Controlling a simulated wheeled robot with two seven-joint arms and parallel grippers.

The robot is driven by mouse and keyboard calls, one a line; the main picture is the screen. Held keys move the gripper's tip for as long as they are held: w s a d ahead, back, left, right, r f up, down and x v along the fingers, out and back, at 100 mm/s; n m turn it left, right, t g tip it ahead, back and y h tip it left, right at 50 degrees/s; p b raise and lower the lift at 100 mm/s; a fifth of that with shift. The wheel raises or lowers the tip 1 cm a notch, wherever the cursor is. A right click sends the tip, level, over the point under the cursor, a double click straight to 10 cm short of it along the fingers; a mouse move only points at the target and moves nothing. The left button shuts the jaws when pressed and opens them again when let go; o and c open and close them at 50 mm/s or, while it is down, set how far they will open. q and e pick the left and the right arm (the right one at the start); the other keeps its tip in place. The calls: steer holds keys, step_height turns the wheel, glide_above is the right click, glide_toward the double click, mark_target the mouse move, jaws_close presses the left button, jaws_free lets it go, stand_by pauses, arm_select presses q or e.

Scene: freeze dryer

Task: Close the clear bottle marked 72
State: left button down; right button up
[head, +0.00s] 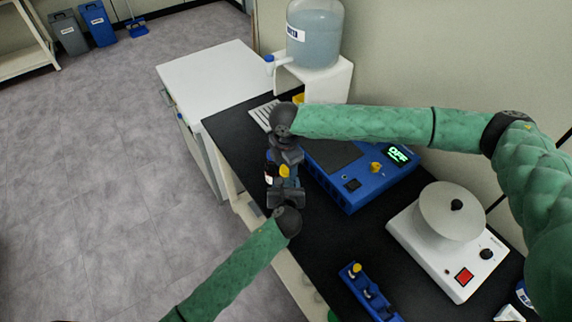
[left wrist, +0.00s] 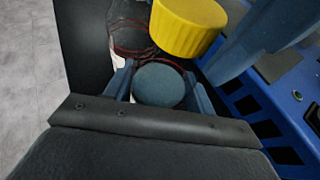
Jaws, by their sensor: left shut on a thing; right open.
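My left gripper (head: 284,188) comes up from below, at the left edge of the black bench. In the left wrist view its blue fingers (left wrist: 160,88) are shut on a round grey-blue thing, seemingly the bottle (left wrist: 160,84); no number 72 can be read. A yellow cap (left wrist: 188,24) is just beyond it, beside a blue finger of my right gripper; it also shows in the head view (head: 284,171). My right gripper (head: 284,166) is open, close around the cap's place. Whether the cap touches the bottle or my right fingers, I cannot tell.
A blue device (head: 349,185) with a lit display stands just right of the grippers. A white device (head: 452,240) with a grey dome is further right. A blue rack (head: 366,290) is at the front. A water carboy (head: 315,35) stands at the back.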

steer(key=c, duration=1)
steer(key=o, duration=1.1)
steer(key=shift+o, duration=0.2)
steer(key=shift+r, duration=0.1)
step_height(320, 180, up, 12)
arm_select(q)
steer(key=shift+c, duration=2.2)
jaws_free()
